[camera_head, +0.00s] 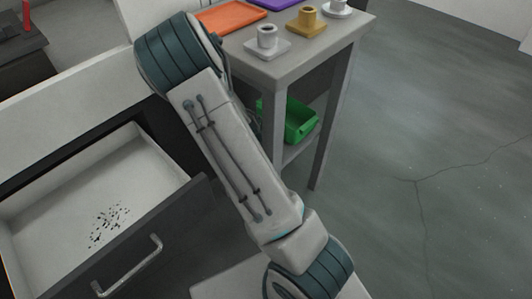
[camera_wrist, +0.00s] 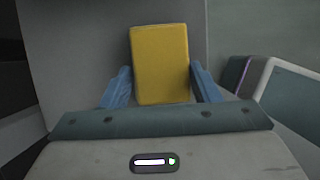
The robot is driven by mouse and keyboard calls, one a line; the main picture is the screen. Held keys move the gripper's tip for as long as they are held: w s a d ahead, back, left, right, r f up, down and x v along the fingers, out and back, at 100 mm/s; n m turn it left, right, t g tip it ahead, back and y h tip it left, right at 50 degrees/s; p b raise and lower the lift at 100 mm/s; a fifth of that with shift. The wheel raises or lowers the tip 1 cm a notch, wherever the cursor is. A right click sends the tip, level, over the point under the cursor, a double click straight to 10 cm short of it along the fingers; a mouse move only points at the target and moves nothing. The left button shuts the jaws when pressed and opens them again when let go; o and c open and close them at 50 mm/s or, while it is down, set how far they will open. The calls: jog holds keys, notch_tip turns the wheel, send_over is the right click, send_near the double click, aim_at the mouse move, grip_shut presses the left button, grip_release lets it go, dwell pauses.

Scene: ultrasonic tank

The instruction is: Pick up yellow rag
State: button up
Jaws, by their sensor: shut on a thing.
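The yellow rag (camera_wrist: 160,50) shows in the wrist view as a flat, upright rectangular block. My gripper (camera_wrist: 161,72) has its two blue fingers on either side of the rag's lower part, shut on it. In the head view my arm crosses the middle, and neither the gripper nor the rag can be seen there.
An open drawer (camera_head: 40,215) with black specks is at the lower left. Floor at right is clear.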

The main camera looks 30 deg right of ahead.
jog(key=shift+r, duration=0.4)
jog(key=shift+a+r+p, duration=0.15)
jog(key=shift+r+p, duration=0.05)
jog(key=shift+p, duration=0.2)
jog(key=s+a+p, duration=0.3)
jog(key=s+a, duration=0.1)
jog(key=a, duration=0.7)
notch_tip(320, 180, up, 14)
jog(key=p, duration=0.5)
jog(key=shift+s+a+f+p, duration=0.25)
jog(key=shift+a+p, duration=0.1)
jog(key=shift+a, duration=0.1)
jog(key=o, duration=0.4)
jog(key=shift+c, duration=1.4)
jog(key=shift+s+d, duration=0.1)
